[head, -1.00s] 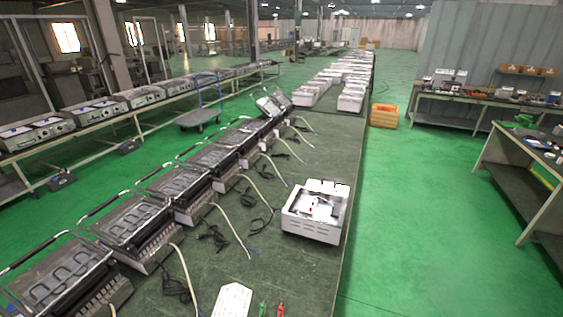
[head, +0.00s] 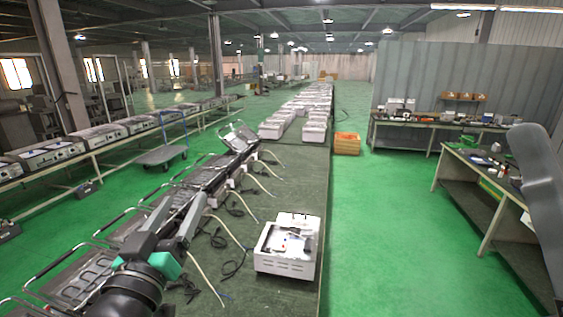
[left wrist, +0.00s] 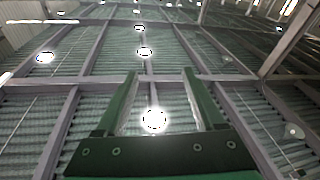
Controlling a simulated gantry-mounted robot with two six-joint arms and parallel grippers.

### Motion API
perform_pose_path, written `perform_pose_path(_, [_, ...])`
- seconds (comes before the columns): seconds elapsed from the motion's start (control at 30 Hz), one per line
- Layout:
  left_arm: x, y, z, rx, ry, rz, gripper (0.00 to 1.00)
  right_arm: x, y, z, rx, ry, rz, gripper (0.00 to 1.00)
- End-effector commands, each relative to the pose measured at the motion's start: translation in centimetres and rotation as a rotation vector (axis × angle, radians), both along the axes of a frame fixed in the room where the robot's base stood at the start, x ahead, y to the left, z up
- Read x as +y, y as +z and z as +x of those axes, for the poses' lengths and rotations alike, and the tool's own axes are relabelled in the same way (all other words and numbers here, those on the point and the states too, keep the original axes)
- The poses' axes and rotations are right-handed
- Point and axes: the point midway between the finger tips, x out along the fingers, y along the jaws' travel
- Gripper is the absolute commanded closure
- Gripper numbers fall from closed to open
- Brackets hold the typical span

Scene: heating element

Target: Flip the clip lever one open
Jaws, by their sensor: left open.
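My left gripper (head: 187,208) is in the lower left of the head view, above the row of grills (head: 195,178) on the long dark bench (head: 285,195). Its two fingers are apart and nothing shows between them. In the left wrist view the green-sided fingers (left wrist: 160,85) are also apart, with only the ceiling and its lamps behind them. No clip lever can be made out now. My right gripper is not in view; a grey arm part of mine shows at the right edge of the head view.
An open white box (head: 287,262) with parts in it stands on the bench, right of my left gripper. Cables (head: 238,235) lie between. An orange crate (head: 346,144) and side tables (head: 470,175) stand further right. Green floor lies clear between.

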Motion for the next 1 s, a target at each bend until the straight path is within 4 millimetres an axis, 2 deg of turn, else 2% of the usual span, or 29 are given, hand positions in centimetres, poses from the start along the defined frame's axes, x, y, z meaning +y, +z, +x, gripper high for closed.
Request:
perform_pose_path(0.03, [0.2, 3.9, -2.7, -0.109, 0.003, 0.009, 0.3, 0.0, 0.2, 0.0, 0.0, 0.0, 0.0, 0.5])
perform_pose_path(0.1, [0.4, 8.5, -6.8, -0.255, 0.009, 0.028, 0.3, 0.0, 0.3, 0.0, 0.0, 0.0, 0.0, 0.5])
perform_pose_path(0.2, [0.5, 13.2, -12.9, -0.439, 0.023, 0.055, 0.3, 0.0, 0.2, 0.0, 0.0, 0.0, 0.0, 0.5])
perform_pose_path(0.3, [0.6, 15.8, -17.7, -0.573, 0.039, 0.081, 0.3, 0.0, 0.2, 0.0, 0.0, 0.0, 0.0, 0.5])
perform_pose_path(0.4, [0.6, 17.0, -20.4, -0.646, 0.055, 0.107, 0.3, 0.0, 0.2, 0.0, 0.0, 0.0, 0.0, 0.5])
perform_pose_path(0.8, [0.6, 17.0, -20.4, -0.648, 0.078, 0.149, 0.3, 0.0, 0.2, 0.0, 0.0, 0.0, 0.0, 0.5])
perform_pose_path(0.93, [0.6, 17.0, -20.3, -0.644, 0.052, 0.1, 0.3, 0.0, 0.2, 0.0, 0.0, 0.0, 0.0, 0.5])
perform_pose_path(0.97, [0.8, 16.8, -19.8, -0.628, 0.04, 0.067, 0.3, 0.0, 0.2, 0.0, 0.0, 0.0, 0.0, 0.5])
perform_pose_path(1.0, [1.0, 15.7, -17.5, -0.562, 0.025, 0.015, 0.3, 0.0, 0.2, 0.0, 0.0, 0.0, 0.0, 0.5])
